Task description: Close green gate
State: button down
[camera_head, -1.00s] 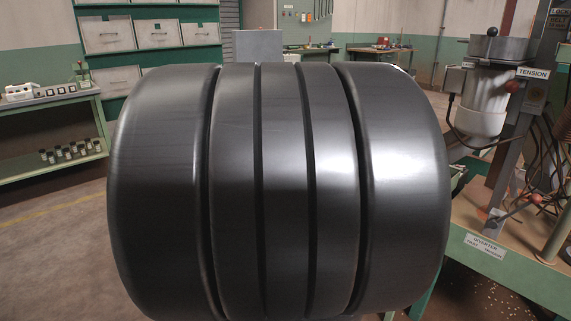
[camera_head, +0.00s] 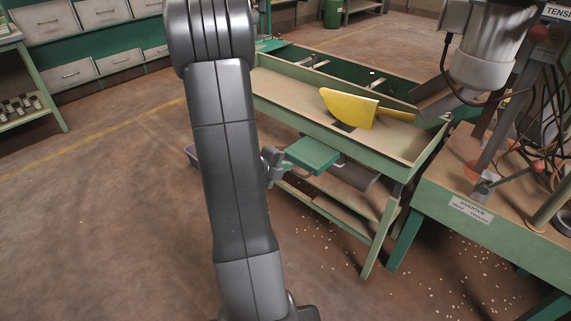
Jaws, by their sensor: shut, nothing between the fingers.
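A flat green plate (camera_head: 312,155), which looks like the green gate, sticks out from the front side of a green-framed trough table (camera_head: 345,128). A grey metal fitting (camera_head: 272,164) shows at its left end, close to my arm; I cannot tell whether it belongs to the plate or to my arm. A grey cylinder (camera_head: 356,175) shows below and right of the plate. My dark arm link stands upright left of the plate and covers the trough's left end. I cannot make out my gripper's fingers; they seem hidden behind the arm.
A yellow curved piece (camera_head: 352,107) stands in the trough beside a dark slot. At right is a green bench (camera_head: 465,203) with a diverter label, cables and a motor (camera_head: 488,50). A shelf (camera_head: 28,90) stands at left. Nuts are scattered on the floor; the left floor is clear.

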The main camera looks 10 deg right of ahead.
aim_at(323, 149)
jog(key=b+x, duration=0.1)
jog(key=x, duration=0.6)
jog(key=shift+w+d+f, duration=0.15)
jog(key=shift+w, duration=0.05)
jog(key=shift+d, duration=0.1)
jog(key=w+d, duration=0.2)
jog(key=w+d+p, duration=0.1)
jog(key=w+d, duration=0.1)
jog(key=d, duration=0.1)
jog(key=w+d+p, duration=0.1)
jog(key=w+d, duration=0.1)
jog(key=d, duration=0.1)
jog(key=shift+w+d, duration=0.1)
jog(key=shift+w, duration=0.2)
jog(key=shift+r+p, duration=0.3)
jog(key=shift+p, duration=0.1)
